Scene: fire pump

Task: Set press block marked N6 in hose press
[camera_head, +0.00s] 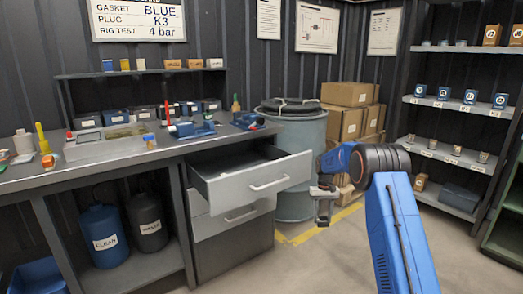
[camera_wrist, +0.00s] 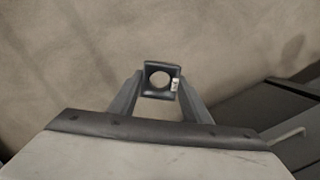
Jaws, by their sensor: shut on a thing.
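My gripper (camera_head: 323,215) hangs in the air to the right of the open drawer, in front of the grey drum. In the wrist view my gripper (camera_wrist: 160,90) is shut on a dark block (camera_wrist: 161,94) with a round hole and a small white label. The label's marking is too small to read. On the bench stand a blue bench device (camera_head: 190,129) and, to its right, another blue device (camera_head: 247,120). I cannot tell for sure which one is the hose press. My gripper is well away from both.
The drawer (camera_head: 252,178) stands pulled out from the bench, and its visible inside looks empty. The grey drum (camera_head: 298,150) and cardboard boxes (camera_head: 347,94) stand behind my arm. A shelf rack (camera_head: 455,106) with small labelled items is at the right. The floor in front is clear.

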